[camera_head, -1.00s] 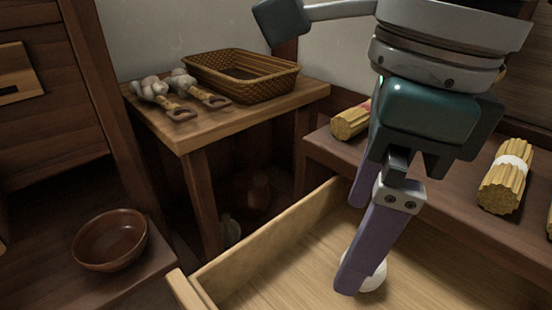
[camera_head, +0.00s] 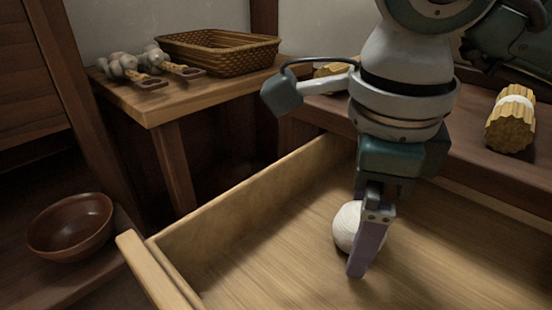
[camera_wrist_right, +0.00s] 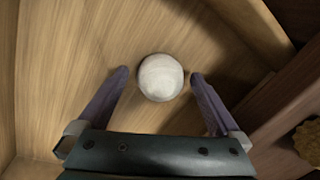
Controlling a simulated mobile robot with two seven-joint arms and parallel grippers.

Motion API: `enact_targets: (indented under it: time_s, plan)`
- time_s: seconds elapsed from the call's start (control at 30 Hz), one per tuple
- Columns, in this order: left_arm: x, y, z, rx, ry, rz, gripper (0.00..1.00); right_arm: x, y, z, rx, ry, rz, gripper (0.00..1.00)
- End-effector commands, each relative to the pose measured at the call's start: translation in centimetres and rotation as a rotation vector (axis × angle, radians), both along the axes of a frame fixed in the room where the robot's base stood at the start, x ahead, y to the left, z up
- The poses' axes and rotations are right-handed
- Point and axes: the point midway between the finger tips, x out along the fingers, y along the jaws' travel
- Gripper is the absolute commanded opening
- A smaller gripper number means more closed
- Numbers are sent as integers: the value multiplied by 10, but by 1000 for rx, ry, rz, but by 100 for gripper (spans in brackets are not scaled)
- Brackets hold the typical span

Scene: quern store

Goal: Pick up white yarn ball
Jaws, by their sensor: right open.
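The white yarn ball (camera_head: 346,228) lies on the floor of the open wooden drawer (camera_head: 270,270). It also shows in the right wrist view (camera_wrist_right: 160,77), just ahead of and between the two purple fingertips. My right gripper (camera_head: 358,262) points down into the drawer at the ball, and one finger covers part of the ball in the head view. In the right wrist view the fingers (camera_wrist_right: 158,76) are spread wide with a gap on each side of the ball. My left gripper is not in view.
The drawer's side wall (camera_head: 240,200) and front edge (camera_head: 150,270) surround the ball's space. A wicker basket (camera_head: 218,52) and garlic bulbs (camera_head: 122,66) sit on a small table at the back left. A brown bowl (camera_head: 70,228) stands at left. A yellow bundle (camera_head: 511,121) lies on the right bench.

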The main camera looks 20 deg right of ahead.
Motion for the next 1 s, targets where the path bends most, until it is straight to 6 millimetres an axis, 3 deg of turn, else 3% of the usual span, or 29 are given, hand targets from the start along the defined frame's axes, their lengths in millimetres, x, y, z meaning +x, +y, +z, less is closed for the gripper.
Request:
enact_targets:
  time_s: [0.2, 0.9, 1.0]
  plan:
    - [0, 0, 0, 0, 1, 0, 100, 0, 0, 0, 0, -1, 0, 98]
    - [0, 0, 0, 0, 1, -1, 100, 0, 0, 0, 1, -1, 0, 19]
    - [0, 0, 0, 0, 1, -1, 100, 0, 0, 0, 1, -1, 0, 15]
